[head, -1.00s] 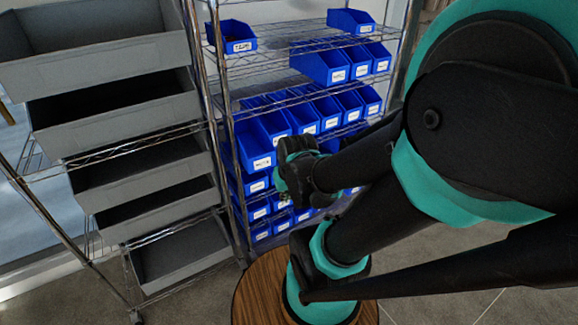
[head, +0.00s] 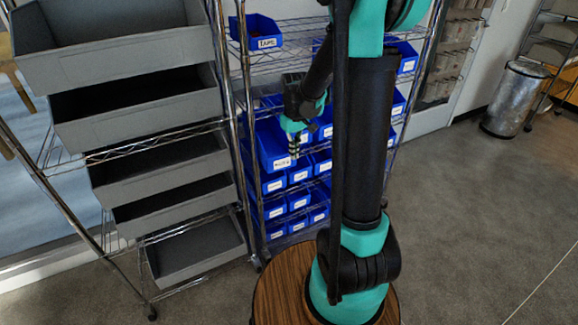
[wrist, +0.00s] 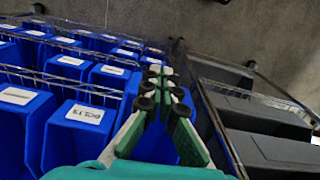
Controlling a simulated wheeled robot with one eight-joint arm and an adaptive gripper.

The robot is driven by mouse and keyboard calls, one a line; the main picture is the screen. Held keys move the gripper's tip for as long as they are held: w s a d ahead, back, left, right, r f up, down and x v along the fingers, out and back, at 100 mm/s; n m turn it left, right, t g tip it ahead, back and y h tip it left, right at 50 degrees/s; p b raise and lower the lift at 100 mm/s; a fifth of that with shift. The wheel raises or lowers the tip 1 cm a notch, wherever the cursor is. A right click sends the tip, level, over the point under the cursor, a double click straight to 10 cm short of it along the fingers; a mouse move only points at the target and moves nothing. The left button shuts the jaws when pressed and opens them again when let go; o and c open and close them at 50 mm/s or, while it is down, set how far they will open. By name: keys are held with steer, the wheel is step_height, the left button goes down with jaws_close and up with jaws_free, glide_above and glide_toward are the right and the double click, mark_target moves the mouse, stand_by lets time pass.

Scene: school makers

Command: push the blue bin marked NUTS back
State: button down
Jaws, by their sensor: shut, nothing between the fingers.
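The blue bin marked NUTS (head: 268,143) appears to be the one at the left end of a middle row on the wire rack. Its front sticks out past its neighbours, and its small label is hard to read. My gripper (head: 294,150) is shut and empty, pointing down at the right side of this bin's front in the head view. In the wrist view the shut fingers (wrist: 163,72) lie over a blue bin front (wrist: 158,143), whose label is hidden. I cannot tell if they touch it. The neighbouring bin (wrist: 82,138) has a label that seems to read BOLTS.
Large grey bins (head: 150,153) stand on a rack close on the left; they are on the right in the wrist view (wrist: 275,150). A blue bin marked TAPE (head: 262,40) sits on a higher shelf. More blue bins fill lower rows. The floor (head: 465,210) on the right is clear.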

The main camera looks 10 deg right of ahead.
mark_target(284, 163)
steer(key=shift+w+a+f, duration=0.25)
steer(key=shift+w+f, duration=0.4)
steer(key=shift+f, duration=1)
steer(key=shift+w+a+f, duration=0.25)
steer(key=shift+w+f, duration=0.35)
steer(key=shift+f, duration=1.05)
steer(key=shift+w+a+f, duration=0.25)
steer(key=shift+w+f, duration=0.4)
steer(key=shift+f, duration=1)
steer(key=shift+w, duration=0.1)
steer(key=shift+w+a, duration=0.3)
steer(key=shift+w, duration=0.45)
steer(key=shift+w+a, duration=0.3)
steer(key=shift+w, duration=0.4)
steer(key=shift+s, duration=0.15)
